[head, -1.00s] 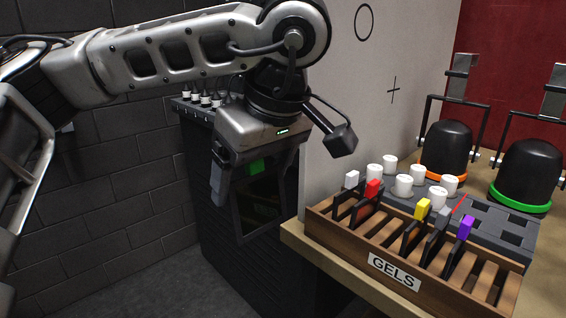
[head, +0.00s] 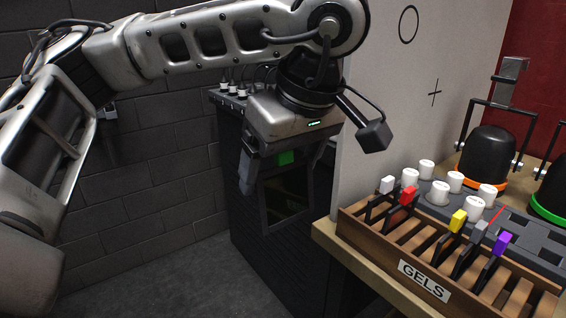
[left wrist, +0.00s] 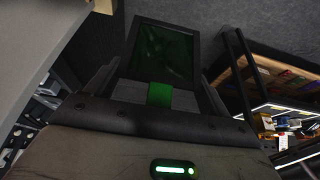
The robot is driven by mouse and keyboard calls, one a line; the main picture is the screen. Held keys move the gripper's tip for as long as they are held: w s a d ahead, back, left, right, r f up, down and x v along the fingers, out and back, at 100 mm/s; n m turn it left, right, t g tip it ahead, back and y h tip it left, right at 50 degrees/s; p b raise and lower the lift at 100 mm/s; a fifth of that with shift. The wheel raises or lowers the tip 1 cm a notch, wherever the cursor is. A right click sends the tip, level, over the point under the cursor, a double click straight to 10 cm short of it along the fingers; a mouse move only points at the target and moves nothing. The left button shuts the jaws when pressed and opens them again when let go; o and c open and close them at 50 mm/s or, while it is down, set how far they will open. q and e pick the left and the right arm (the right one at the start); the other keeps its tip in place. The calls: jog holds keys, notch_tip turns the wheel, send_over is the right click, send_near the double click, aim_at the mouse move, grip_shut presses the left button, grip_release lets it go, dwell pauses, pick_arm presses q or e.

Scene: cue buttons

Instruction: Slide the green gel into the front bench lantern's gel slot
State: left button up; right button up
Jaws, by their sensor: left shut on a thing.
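My left gripper (head: 284,178) is shut on the green gel, a dark framed square with a green tab (head: 286,158). The gel hangs below the gripper, left of the bench and clear of it. In the left wrist view the gel (left wrist: 163,52) shows as a dark green pane in a black frame between the fingers. Two black lanterns stand on the bench: one with an orange ring (head: 487,155), and one with a green ring (head: 551,200), cut by the right edge. I cannot make out a gel slot on either. My right gripper is out of view.
A wooden rack marked GELS (head: 424,281) holds several gels with coloured tabs at the bench's front. Behind it are white knobs (head: 440,192) on a grey console. A dark cabinet stands behind the gripper.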

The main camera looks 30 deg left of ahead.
pick_arm(q)
jog(key=shift+r+p, duration=2)
jog(key=shift+r, duration=0.05)
notch_tip(320, 180, up, 4)
jog(key=r+p, duration=0.1)
jog(key=p, duration=0.4)
send_over(298, 164)
jog(key=s+a, duration=0.1)
jog(key=a, duration=0.2)
jog(key=shift+s+d+f, duration=0.1)
jog(key=shift+d+f, duration=0.15)
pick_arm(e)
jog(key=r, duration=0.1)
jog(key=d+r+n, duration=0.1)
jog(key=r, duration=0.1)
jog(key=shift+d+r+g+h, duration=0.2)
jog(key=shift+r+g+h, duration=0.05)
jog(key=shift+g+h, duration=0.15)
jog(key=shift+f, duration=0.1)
